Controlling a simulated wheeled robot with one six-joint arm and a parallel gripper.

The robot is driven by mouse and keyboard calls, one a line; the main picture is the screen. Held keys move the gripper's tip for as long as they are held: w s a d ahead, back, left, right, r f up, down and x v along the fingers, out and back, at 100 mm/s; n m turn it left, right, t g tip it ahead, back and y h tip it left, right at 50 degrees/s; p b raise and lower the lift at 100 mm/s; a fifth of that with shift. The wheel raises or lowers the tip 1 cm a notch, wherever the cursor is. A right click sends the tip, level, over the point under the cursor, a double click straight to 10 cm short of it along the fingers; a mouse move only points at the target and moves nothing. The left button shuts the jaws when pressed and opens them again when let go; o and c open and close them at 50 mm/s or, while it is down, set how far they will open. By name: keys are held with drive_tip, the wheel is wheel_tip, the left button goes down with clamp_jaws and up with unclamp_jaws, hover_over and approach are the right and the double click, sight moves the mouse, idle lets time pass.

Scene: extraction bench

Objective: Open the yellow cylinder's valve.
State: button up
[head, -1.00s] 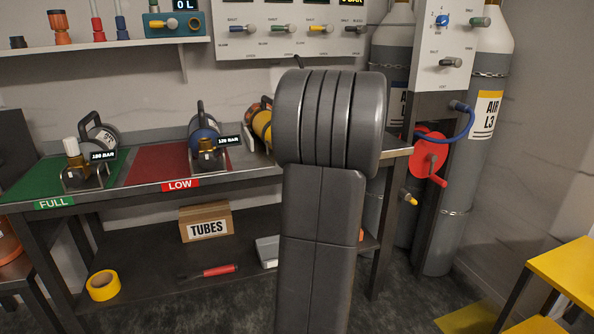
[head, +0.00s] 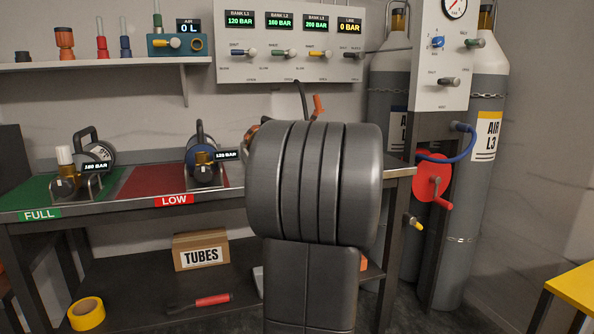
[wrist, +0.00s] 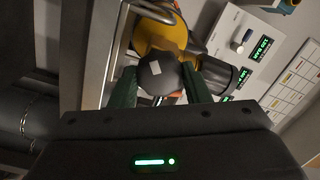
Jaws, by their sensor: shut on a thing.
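The yellow cylinder (wrist: 152,38) lies at the top middle of the wrist view, with a metal guard bar beside it. Its round dark valve knob (wrist: 157,72), marked with a pale patch, sits between the two green fingers of my gripper (wrist: 163,86). The fingers are shut on the knob from both sides. In the head view my own arm hides the gripper and nearly all of the yellow cylinder. I cannot tell from these views how far the knob is turned.
A valve panel (head: 235,68) is behind. Tall gas cylinders (head: 462,220) and a red reel (head: 433,178) stand right.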

drive_tip(key=n, duration=2.6)
drive_tip(key=shift+n, duration=0.4)
drive_tip(key=o, duration=1)
